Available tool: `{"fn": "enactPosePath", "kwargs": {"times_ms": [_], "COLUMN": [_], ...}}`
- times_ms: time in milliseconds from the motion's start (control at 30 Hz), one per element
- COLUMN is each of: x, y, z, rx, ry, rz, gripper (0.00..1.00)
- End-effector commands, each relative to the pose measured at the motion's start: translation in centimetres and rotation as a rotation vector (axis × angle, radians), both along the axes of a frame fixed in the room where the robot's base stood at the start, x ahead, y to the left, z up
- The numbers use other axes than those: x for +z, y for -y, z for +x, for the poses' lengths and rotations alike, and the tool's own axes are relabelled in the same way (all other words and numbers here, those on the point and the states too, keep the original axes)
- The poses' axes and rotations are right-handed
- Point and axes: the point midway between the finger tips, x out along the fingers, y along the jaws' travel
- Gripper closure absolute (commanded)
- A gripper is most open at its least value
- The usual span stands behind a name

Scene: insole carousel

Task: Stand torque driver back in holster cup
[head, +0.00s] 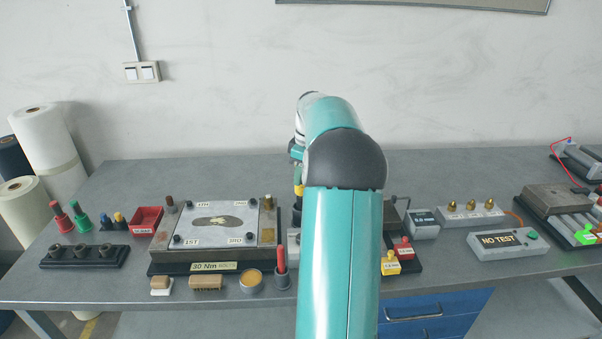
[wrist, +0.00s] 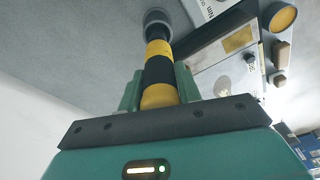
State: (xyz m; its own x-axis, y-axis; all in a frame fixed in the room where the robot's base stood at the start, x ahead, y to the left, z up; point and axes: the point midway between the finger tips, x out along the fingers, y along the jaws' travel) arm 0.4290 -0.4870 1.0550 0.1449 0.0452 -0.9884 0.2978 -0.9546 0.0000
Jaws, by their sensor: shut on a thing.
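The torque driver (wrist: 160,68), banded yellow and black, is between the two green fingers of my gripper (wrist: 157,88) in the wrist view. My gripper is shut on it. A wider dark grey round piece (wrist: 157,17) shows at the driver's far end; I cannot tell whether it is the driver's head or the holster cup around it. In the head view a yellow part of the driver (head: 298,190) shows at the left edge of my arm, upright above the bench. My arm hides most of the gripper and the place below it, so the holster cup is not clearly seen.
A fixture plate (head: 218,222) stands left of my arm, with a red-handled tool (head: 281,258) in a small cup in front. A red bin (head: 146,220) and socket rack (head: 85,256) lie farther left. A NO TEST box (head: 508,243) stands right.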

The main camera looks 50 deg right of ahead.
Motion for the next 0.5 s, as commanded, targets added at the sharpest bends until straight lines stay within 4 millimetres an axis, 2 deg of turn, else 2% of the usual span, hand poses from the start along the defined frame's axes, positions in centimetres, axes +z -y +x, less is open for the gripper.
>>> {"fn": "enactPosePath", "kwargs": {"times_ms": [500], "x": [-0.47], "y": [0.00], "z": [-0.01], "rx": [0.000], "ry": [0.000], "rz": [0.000], "gripper": [0.94]}}
